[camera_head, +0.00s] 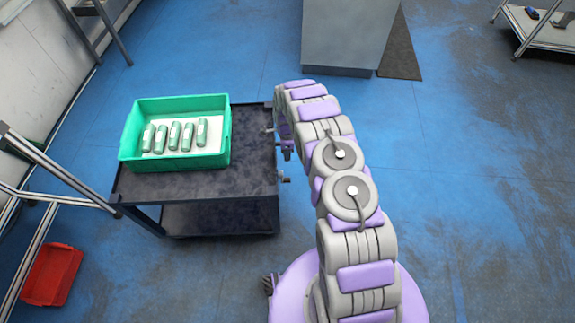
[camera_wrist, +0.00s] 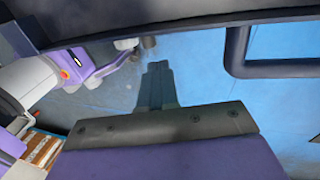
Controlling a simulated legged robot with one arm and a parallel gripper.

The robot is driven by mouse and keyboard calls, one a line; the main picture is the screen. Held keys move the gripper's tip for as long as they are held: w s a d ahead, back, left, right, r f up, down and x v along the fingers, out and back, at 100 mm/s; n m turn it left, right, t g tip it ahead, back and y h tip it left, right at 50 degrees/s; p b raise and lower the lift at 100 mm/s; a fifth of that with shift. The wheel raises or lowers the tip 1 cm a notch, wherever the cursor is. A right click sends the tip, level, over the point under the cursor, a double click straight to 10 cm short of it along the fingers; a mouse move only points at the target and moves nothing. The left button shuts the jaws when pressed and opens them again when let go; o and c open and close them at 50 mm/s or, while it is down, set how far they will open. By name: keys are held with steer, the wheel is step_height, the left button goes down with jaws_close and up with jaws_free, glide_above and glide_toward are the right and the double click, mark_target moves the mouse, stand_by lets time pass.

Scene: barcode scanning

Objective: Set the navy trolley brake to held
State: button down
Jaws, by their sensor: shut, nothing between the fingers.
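The navy trolley (camera_head: 245,175) stands at the left of the head view, with a dark top and a lower shelf. A small grey fitting (camera_head: 285,180) juts from its right side; I cannot tell if it is the brake or how it is set. My gripper (camera_head: 287,154) is at the trolley's right edge, just above that fitting in the picture and partly hidden by my arm. In the wrist view my gripper (camera_wrist: 157,70) is shut and empty, below the trolley's dark edge (camera_wrist: 180,14). A small dark-ended knob (camera_wrist: 148,42) shows just beyond the fingertips; contact is unclear.
A green crate (camera_head: 225,145) with several green packs (camera_head: 174,135) sits on the trolley. A dark bar handle (camera_wrist: 275,70) is at right in the wrist view. A red bin (camera_head: 50,275) lies lower left. A grey cabinet (camera_head: 345,35) stands behind.

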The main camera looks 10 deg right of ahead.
steer(key=b+x, duration=0.2)
steer(key=x, duration=0.7)
steer(key=shift+f+b, duration=0.2)
steer(key=shift+b, duration=0.1)
steer(key=shift+s, duration=0.1)
